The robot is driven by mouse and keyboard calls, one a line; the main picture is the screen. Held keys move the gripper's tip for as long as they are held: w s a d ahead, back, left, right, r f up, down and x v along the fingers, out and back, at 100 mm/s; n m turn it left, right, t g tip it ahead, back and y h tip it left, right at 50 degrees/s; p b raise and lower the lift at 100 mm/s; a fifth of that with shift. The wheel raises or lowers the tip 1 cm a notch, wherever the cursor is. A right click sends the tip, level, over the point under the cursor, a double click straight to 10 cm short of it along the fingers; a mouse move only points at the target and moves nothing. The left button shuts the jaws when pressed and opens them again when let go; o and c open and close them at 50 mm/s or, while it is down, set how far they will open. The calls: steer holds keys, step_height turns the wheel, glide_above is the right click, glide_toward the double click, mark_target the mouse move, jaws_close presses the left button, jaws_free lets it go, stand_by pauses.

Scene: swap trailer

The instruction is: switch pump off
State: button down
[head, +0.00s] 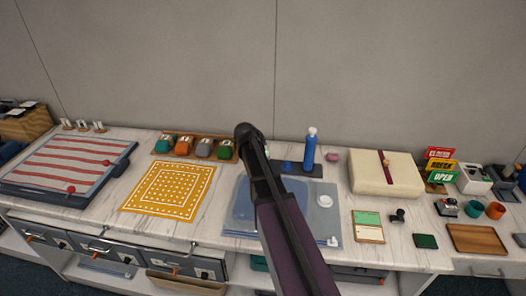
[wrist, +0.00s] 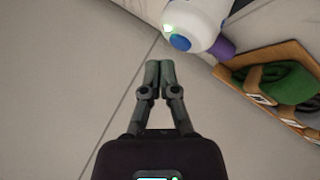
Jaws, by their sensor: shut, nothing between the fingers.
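My gripper (wrist: 159,64) is shut and empty. In that picture its fingertips lie just below and left of the blue button, with a visible gap between them; depth is hard to judge. In the head view my arm covers the spot, so the device and the fingertips cannot be made out there.
A wooden rack with green, grey and orange items (head: 204,149) stands left of my arm; its edge (wrist: 240,62) is close in the wrist view. A blue bottle (head: 309,152) stands to the right. A yellow patterned cloth (head: 168,190) and a cream box (head: 372,178) flank them.

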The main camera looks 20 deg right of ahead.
steer(key=shift+f+b, duration=0.8)
steer(key=shift+f, duration=0.05)
stand_by(1.0)
steer(key=shift+r, duration=0.2)
steer(key=shift+r+p, duration=0.7)
steer(key=shift+p, duration=0.2)
step_height(320, 180, up, 6)
steer(key=p, duration=0.6)
stand_by(0.7)
steer(key=s+a+f+y, duration=0.1)
steer(key=s+a, duration=0.2)
steer(key=s, duration=0.1)
steer(key=s+a+f+g+y, duration=0.1)
steer(key=s+a, duration=0.3)
steer(key=s+a+f+g+y, duration=0.1)
steer(key=s+a+f, duration=0.1)
steer(key=s+a, duration=0.2)
steer(key=shift+a, duration=0.1)
steer(key=s+a+f+n+g+y, duration=0.1)
steer(key=s+a+g+y, duration=0.2)
steer(key=s+a, duration=0.8)
steer(key=shift+s+a+f+g+y, duration=0.25)
steer(key=shift+s+y, duration=0.35)
steer(key=shift+s, duration=0.65)
